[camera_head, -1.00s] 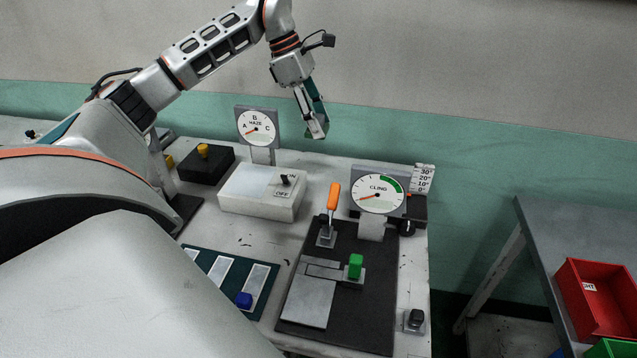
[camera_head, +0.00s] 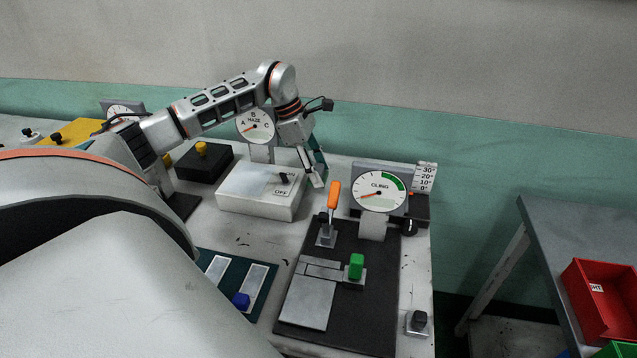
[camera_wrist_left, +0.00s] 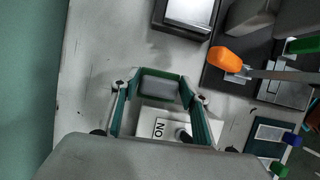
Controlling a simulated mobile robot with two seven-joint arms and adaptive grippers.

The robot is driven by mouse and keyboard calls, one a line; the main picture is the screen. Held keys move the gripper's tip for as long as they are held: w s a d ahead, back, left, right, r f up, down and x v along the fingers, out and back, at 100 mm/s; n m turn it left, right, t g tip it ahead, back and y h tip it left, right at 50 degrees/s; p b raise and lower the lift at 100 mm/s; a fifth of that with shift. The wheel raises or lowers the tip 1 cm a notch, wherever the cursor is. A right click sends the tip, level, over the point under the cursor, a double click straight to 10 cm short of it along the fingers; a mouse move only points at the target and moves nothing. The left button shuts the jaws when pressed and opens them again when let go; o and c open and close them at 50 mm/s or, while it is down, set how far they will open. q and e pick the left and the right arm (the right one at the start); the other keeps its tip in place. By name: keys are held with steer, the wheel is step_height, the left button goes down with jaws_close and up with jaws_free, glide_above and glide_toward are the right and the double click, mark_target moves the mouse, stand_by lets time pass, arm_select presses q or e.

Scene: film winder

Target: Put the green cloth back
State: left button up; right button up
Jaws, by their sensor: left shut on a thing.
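A green block (camera_head: 356,267) stands on a small metal pad on the black plate (camera_head: 375,302); it partly shows in the left wrist view (camera_wrist_left: 305,45). I cannot tell whether it belongs to the green cloth. Another small green piece (camera_wrist_left: 278,168) shows near the teal board. My left gripper (camera_head: 317,181) points down by the right end of the switch box, left of the orange-handled lever (camera_head: 333,195) and apart from it. My right gripper is out of view.
The white switch box (camera_head: 245,192) and CLING gauge (camera_head: 380,191) flank the gripper. A HAZE gauge (camera_head: 255,126) stands behind. A red bin (camera_head: 600,300) is at right.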

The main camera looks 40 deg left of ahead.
arm_select(q)
steer(key=shift+f, duration=2.05)
steer(key=shift+f, duration=0.1)
steer(key=o, duration=1.2)
steer(key=shift+c, duration=0.2)
steer(key=v, duration=1.2)
steer(key=shift+d, duration=0.1)
